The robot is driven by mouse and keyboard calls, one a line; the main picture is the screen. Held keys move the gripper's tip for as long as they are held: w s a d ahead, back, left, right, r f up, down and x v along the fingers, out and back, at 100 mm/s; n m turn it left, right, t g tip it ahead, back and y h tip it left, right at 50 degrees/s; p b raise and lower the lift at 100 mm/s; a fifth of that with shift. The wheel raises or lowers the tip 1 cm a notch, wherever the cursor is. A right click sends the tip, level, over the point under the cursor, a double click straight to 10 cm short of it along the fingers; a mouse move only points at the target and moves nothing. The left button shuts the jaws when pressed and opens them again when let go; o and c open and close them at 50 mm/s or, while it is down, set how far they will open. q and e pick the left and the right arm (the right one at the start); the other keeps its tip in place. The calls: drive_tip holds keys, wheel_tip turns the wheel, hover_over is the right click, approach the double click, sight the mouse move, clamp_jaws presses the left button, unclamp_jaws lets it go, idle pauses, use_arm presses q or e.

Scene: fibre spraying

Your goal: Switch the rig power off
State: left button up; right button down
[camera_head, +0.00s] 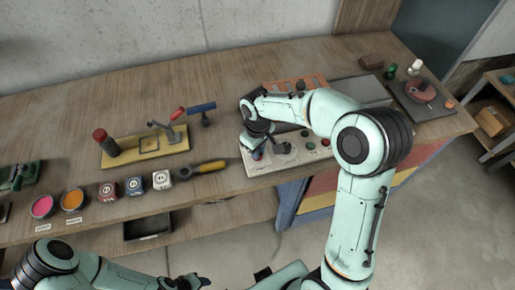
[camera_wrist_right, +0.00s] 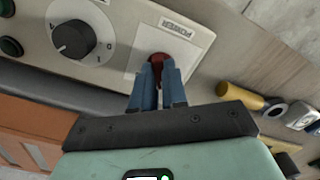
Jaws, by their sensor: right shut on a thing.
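The rig's cream control panel (camera_head: 262,168) lies at the right part of the bench; in the right wrist view its face (camera_wrist_right: 122,72) fills the upper left. A red power switch (camera_wrist_right: 158,58) sits under a POWER label (camera_wrist_right: 177,25). My right gripper (camera_wrist_right: 156,82) has its blue fingers closed around the red switch, which is partly hidden between them. In the head view my right gripper (camera_head: 258,152) is down at the panel's left part, mostly covered by its wrist. My left gripper (camera_head: 190,283) is at the bottom edge, away from the panel; its jaws are unclear.
A yellow-handled tool (camera_head: 208,167) lies left of the panel, near several small blocks. A yellow board (camera_head: 170,146) stands behind them. Bare bench lies at the back left.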

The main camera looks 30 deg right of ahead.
drive_tip(key=shift+n, duration=0.3)
drive_tip(key=c, duration=1.2)
unclamp_jaws()
drive_tip(key=shift+o, duration=0.2)
use_arm(q)
drive_tip(key=shift+w+r+p, duration=0.7)
drive_tip(key=shift+w+r, duration=0.15)
drive_tip(key=shift+r, duration=0.1)
use_arm(e)
wheel_tip(320, 180, up, 14)
drive_tip(key=shift+f, duration=0.25)
